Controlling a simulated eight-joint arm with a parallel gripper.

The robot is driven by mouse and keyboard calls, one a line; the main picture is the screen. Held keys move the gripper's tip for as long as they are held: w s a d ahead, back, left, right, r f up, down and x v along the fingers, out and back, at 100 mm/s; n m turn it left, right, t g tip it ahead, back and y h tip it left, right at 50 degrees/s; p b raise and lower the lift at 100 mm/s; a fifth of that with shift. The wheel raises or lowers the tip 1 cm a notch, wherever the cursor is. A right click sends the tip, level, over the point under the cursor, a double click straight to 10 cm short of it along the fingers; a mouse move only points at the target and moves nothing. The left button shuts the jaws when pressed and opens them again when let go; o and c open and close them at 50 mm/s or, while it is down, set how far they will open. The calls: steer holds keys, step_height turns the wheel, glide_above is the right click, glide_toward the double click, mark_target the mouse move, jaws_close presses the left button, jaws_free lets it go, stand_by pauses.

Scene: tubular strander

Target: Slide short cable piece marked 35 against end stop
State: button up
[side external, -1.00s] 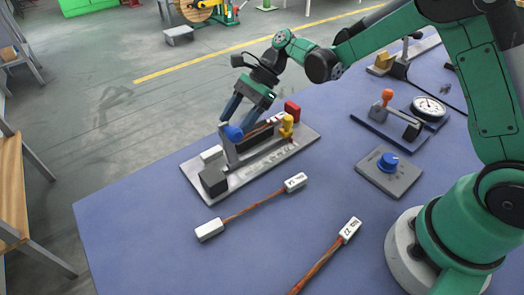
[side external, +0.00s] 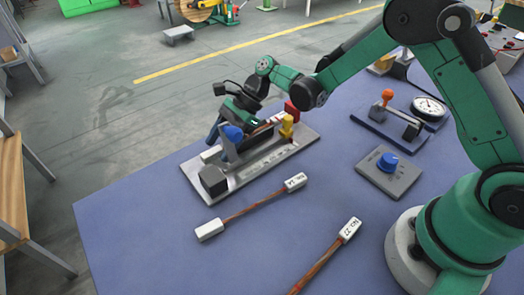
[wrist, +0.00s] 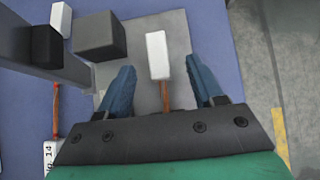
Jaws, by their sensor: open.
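My gripper (wrist: 168,85) is open, with one blue finger on each side of the cable and gaps on both sides.
Two other cable pieces lie on the blue table in front of the fixture, one marked No. 14 (side external: 252,207) and one apparently No. 27 (side external: 325,260). A blue-knobbed box (side external: 388,173) and a dial gauge (side external: 428,108) stand to the right.

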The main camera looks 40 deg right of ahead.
jaws_close()
steer(key=shift+d, duration=0.15)
steer(key=shift+d, duration=0.8)
jaws_free()
steer(key=shift+v, duration=2.8)
